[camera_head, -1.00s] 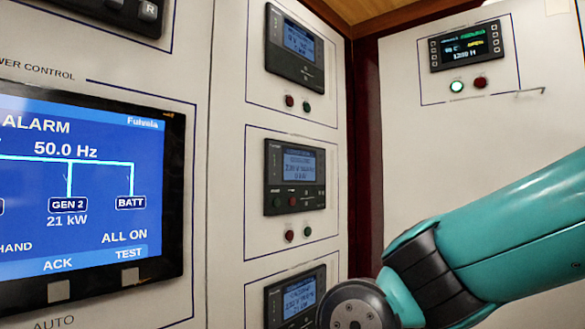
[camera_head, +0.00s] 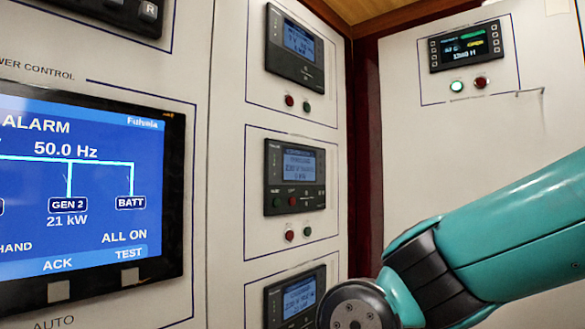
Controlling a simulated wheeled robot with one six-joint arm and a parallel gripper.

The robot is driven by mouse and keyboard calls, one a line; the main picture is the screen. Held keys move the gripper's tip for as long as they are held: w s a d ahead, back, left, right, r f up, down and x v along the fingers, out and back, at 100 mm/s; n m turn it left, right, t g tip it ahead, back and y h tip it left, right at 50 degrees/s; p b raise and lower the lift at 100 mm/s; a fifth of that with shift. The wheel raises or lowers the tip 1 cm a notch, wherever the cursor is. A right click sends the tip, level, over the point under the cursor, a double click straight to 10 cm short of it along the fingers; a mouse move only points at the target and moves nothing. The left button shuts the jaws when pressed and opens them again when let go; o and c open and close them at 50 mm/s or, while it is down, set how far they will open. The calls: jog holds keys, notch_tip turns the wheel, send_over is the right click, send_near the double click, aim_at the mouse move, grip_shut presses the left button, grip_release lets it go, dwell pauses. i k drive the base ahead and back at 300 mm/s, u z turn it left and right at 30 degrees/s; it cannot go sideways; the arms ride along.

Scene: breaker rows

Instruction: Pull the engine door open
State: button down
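No part in view is clearly marked as the engine door. A white panel (camera_head: 440,150) stands on the right, beyond a dark red-brown frame, and I cannot tell whether it is the door. A small thin metal hook or handle (camera_head: 530,92) sticks out near its upper right. My teal arm reaches in from the right edge and covers the lower part of this panel. My gripper is out of view, so its state and anything it touches are hidden.
A large blue alarm screen (camera_head: 75,200) fills the left. Several small meter units, including one in the middle (camera_head: 295,177), line the centre panel. A small display (camera_head: 466,46) with a lit green button (camera_head: 456,86) sits upper right. A wooden ceiling edge (camera_head: 370,10) runs above.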

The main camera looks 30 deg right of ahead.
aim_at(445, 149)
jog(key=z, duration=3.55)
jog(key=k, duration=0.85)
jog(key=u, duration=0.65)
jog(key=i, duration=0.5)
jog(key=u, duration=0.05)
